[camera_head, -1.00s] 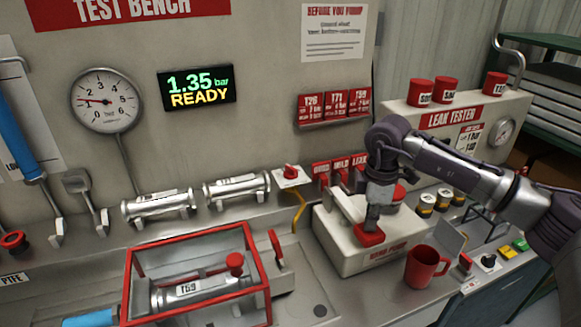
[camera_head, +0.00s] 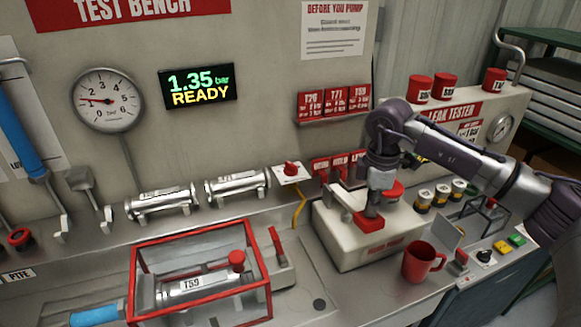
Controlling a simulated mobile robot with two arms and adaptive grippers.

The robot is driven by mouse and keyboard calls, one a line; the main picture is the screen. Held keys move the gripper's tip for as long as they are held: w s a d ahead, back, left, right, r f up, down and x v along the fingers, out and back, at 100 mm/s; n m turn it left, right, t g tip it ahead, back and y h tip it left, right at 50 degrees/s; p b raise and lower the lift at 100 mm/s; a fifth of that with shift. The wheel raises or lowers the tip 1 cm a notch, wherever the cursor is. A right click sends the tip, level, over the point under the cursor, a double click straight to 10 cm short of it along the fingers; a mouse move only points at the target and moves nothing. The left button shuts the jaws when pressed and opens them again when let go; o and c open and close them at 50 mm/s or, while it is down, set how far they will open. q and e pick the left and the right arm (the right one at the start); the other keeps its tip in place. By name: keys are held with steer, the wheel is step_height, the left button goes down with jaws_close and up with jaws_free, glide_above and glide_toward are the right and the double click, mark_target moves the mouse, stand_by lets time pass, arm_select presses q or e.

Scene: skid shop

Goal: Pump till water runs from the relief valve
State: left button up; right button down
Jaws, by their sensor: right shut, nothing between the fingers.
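The hand pump (camera_head: 350,245) is a cream box on the bench with a red lever pad (camera_head: 369,222) at its front. My right gripper (camera_head: 371,210) is shut and empty, pointing down with its fingertips at the red pad; I cannot tell if they press on it. A steel valve labelled T59 (camera_head: 190,283) lies inside a red-framed clear guard (camera_head: 262,290), with a red cap (camera_head: 236,259) on top. No water shows at it. The display (camera_head: 198,86) reads 1.35 bar READY. The dial gauge (camera_head: 107,100) needle points near 1. My left gripper is not in view.
A red mug (camera_head: 420,262) stands just right of the pump, close to my right arm. Several small cans (camera_head: 441,194) and a leak tester (camera_head: 455,112) are behind my arm. Two steel cylinders (camera_head: 160,205) lie at the back. Bare bench lies before the pump.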

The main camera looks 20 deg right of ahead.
steer(key=shift+f+b, duration=2)
steer(key=shift+f, duration=1.05)
steer(key=shift+r+p, duration=2.2)
steer(key=shift+r, duration=0.9)
